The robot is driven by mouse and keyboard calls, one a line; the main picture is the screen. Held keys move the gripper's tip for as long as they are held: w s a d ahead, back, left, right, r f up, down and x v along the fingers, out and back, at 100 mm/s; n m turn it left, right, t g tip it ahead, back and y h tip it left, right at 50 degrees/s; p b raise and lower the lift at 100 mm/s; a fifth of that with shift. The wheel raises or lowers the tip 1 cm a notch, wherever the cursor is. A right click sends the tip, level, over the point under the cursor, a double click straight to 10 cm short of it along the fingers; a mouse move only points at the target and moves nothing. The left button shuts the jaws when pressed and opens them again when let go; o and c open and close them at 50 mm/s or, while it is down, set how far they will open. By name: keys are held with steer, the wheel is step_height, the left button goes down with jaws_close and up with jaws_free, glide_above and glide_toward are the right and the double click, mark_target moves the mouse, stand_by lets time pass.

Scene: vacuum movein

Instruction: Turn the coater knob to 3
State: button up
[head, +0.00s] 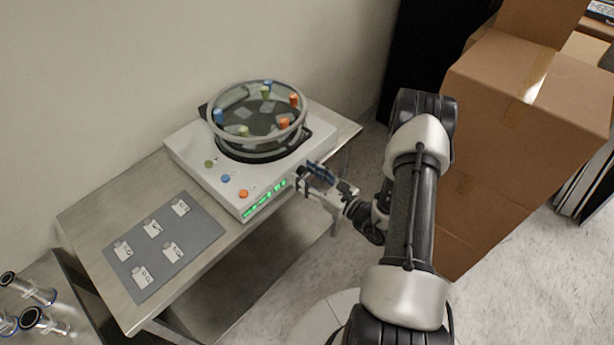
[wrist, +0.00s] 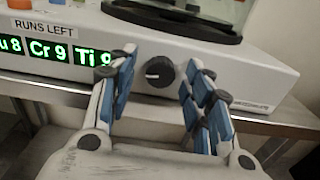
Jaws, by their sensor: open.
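The coater (head: 190,152) is a white box with a round glass chamber on top, standing on a metal table. Its knob (wrist: 159,72) is a dark round dial with a light pointer mark on the front face, seen in the wrist view. The pointer lies roughly level, toward the left. No number scale is readable around it. My gripper (wrist: 160,92) is open, with its blue-padded fingers on either side of the knob and a gap to each side. In the head view my gripper (head: 312,178) is at the coater's front right and hides the knob.
A green display (wrist: 55,52) labelled RUNS LEFT is left of the knob. Coloured buttons sit on the coater's top. A grey mat (head: 190,235) with several small labelled pieces lies on the table (head: 85,215). Cardboard boxes (head: 530,100) stand right of my arm.

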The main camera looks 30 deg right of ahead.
steer(key=shift+c, duration=0.3)
steer(key=c, duration=1)
steer(key=m+p, duration=0.1)
steer(key=m, duration=0.2)
steer(key=shift+m, duration=0.4)
steer(key=m+p, duration=0.2)
steer(key=m, duration=0.2)
steer(key=shift+a+r+m, duration=0.1)
steer(key=shift+m, duration=0.2)
steer(key=m, duration=0.3)
steer(key=shift+s+m+p, duration=0.1)
steer(key=shift+m+p, duration=0.2)
steer(key=shift+p, duration=0.1)
steer(key=shift+m+p, duration=0.35)
steer(key=shift+m, duration=1.55)
